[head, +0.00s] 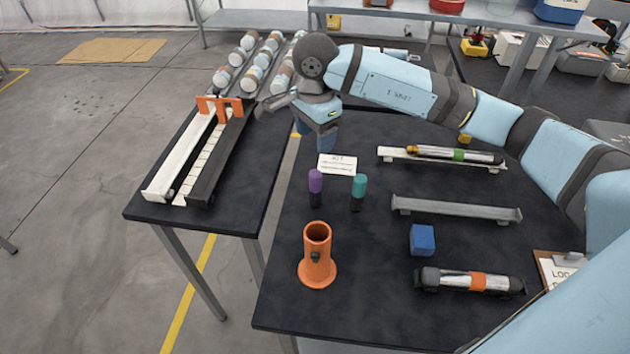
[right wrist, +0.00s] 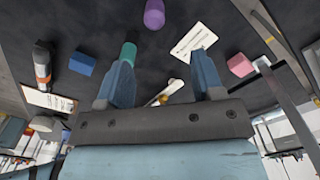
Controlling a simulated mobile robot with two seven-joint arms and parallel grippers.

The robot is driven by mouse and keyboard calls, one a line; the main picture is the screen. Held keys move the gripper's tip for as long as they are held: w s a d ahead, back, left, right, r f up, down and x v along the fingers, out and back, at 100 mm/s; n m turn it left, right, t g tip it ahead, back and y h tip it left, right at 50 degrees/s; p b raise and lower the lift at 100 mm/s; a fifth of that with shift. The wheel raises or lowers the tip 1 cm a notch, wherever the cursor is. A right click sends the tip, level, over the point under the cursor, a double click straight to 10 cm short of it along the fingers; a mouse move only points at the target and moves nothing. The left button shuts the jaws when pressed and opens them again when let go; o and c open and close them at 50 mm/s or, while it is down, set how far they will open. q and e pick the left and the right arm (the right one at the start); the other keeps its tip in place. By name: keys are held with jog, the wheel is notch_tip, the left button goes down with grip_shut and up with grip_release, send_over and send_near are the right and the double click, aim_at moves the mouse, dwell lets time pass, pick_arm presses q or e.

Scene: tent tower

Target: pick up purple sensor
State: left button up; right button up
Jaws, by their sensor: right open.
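The purple sensor (head: 315,188), a purple cylinder on a dark base, stands upright on the black table, left of a similar teal sensor (head: 358,192). It also shows at the top of the right wrist view (right wrist: 154,14), beyond the fingertips. My right gripper (head: 316,143) is above the table, behind and apart from the purple sensor in the head view. Its two blue fingers (right wrist: 164,62) are spread, with nothing held between them. My left gripper is in neither view.
A white label card (head: 337,164) lies behind the sensors. An orange tubular stand (head: 317,265) is in front. A blue cube (head: 422,240), a grey rail (head: 455,209) and capped cylinders (head: 470,282) lie to the right. A side table (head: 235,205) with rails stands left.

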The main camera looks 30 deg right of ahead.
aim_at(315, 172)
notch_tip(315, 172, down, 6)
jog(key=shift+s+a+r, duration=0.1)
jog(key=shift+s+r, duration=0.05)
jog(key=shift+s+f+p, duration=0.1)
jog(key=shift+f+p, duration=0.3)
jog(key=shift+f, duration=0.15)
jog(key=f, duration=0.1)
jog(key=f+p, duration=0.1)
jog(key=f, duration=0.1)
jog(key=shift+s+a+f, duration=0.15)
jog(key=shift+s+f, duration=0.05)
jog(key=shift+f, duration=0.6)
jog(key=c, duration=1)
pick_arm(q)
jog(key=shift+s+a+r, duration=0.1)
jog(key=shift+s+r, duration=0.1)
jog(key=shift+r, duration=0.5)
pick_arm(e)
jog(key=shift+c, duration=0.2)
jog(key=shift+w+r, duration=0.1)
